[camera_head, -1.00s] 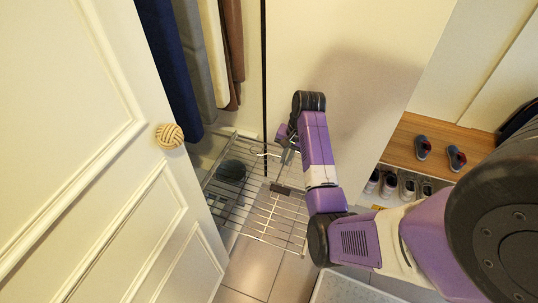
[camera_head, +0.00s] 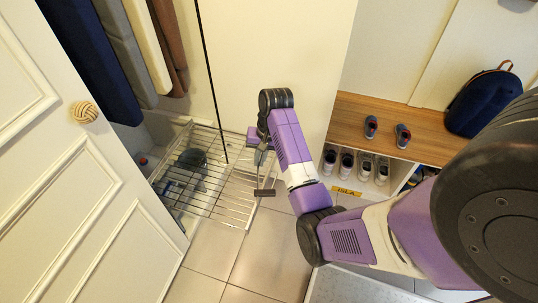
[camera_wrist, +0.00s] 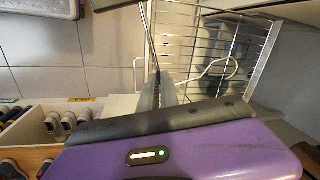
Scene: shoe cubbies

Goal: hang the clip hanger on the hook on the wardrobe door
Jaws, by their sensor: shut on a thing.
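My gripper (camera_head: 262,148) is shut on the clip hanger, in front of the wire rack in the head view. The hanger's dark clip bar (camera_head: 264,192) hangs below the jaws. In the wrist view, my gripper (camera_wrist: 166,88) grips the hanger's thin metal part, and its pale curved wire hook (camera_wrist: 222,72) sticks out to the right, clear of any support. The white panelled wardrobe door (camera_head: 60,185) stands open at the left, with a round woven knob (camera_head: 84,112). I cannot make out a hook on the door in these views.
A pulled-out wire rack (camera_head: 215,195) with a dark round item (camera_head: 192,159) juts from the wardrobe beside the door. Garments (camera_head: 95,60) hang inside. A shoe bench (camera_head: 350,125) with shoes and a dark backpack (camera_head: 483,101) is at right. Tiled floor between is clear.

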